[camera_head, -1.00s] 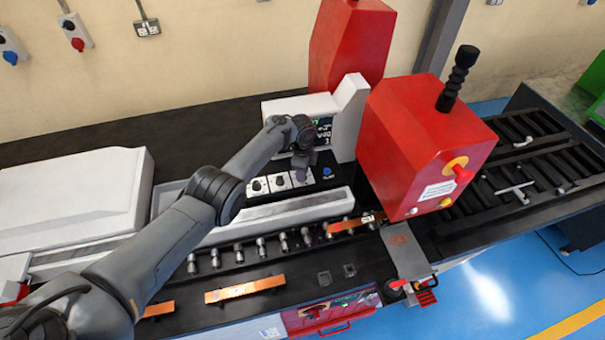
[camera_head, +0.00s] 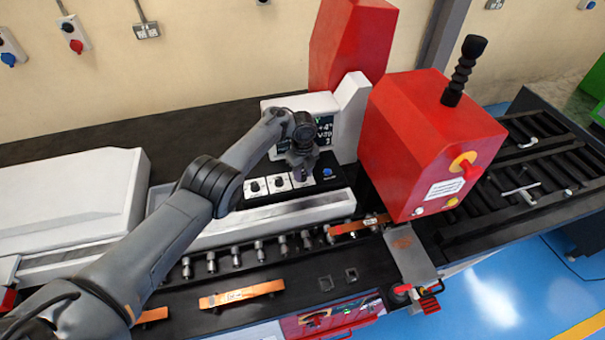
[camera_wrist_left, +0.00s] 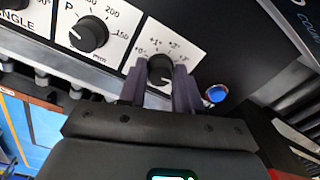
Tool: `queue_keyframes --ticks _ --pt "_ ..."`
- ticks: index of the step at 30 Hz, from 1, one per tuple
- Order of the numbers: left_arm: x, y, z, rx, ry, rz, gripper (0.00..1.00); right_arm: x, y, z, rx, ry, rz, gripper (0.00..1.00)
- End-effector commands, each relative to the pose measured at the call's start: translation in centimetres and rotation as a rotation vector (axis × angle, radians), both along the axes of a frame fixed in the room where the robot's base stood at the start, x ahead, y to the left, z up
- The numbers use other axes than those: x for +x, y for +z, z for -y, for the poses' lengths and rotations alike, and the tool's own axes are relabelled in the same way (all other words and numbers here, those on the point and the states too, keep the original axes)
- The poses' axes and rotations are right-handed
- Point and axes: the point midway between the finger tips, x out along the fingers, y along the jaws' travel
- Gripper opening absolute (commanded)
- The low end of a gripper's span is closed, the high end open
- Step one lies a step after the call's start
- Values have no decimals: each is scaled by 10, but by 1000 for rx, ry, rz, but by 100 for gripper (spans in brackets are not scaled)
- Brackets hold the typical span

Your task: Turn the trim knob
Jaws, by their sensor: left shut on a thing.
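The trim knob (camera_wrist_left: 161,70) is a black round knob on a white plate marked with degree values, in the left wrist view. My left gripper (camera_wrist_left: 160,88) has its two fingers on either side of this knob and is shut on it. In the head view my left gripper (camera_head: 302,172) points down at the right end of the control panel, and it hides most of the knob. My right gripper does not show in either view.
Another black knob (camera_wrist_left: 88,34) marked in mm sits left of the trim knob. A blue button (camera_wrist_left: 215,93) is close on the right. A screen (camera_head: 325,128) stands behind the panel, and the red machine head (camera_head: 425,145) rises to the right.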

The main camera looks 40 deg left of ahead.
Motion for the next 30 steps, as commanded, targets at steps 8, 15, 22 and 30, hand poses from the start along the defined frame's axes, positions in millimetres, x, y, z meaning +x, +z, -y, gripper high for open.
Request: queue_keyframes --ticks 8,15,22,30 --pt "-1 -2 0 0 -20 -2 2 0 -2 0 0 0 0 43" --pt "-1 -2 0 0 -20 -2 2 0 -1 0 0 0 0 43" --pt "0 -1 0 0 -20 -1 58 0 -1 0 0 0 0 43" --pt "0 1 0 0 -20 0 58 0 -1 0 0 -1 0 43"
